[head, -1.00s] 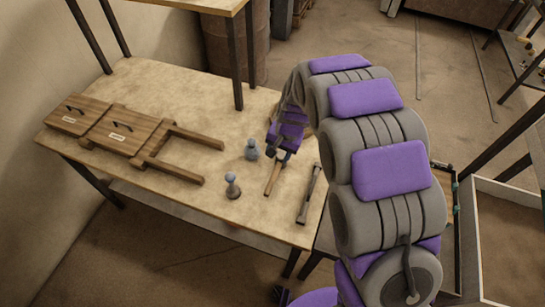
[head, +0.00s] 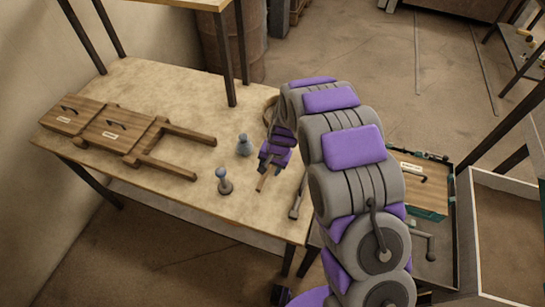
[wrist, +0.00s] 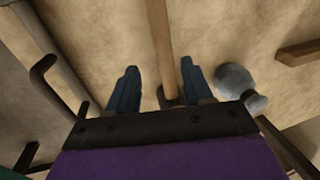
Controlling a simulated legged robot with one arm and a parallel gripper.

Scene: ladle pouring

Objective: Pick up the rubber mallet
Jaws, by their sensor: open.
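A tool with a pale wooden handle (head: 267,179), which looks like the mallet, lies on the worktable. My gripper (head: 268,168) is over its far end and hides its head in the head view. In the wrist view the handle (wrist: 162,40) runs between the two open blue-grey fingers of my gripper (wrist: 161,85). A dark part, perhaps the head, shows near the palm at its end. The fingers stand apart on either side, with space to the handle. I cannot tell how far above the tabletop they are.
A second long tool (head: 298,196) lies right of the handle. A grey bottle-shaped object (head: 244,146) and a grey knobbed object (head: 224,183) stand to the left. A wooden forked board (head: 118,128) lies farther left. Table legs rise behind; an open box (head: 510,235) is at right.

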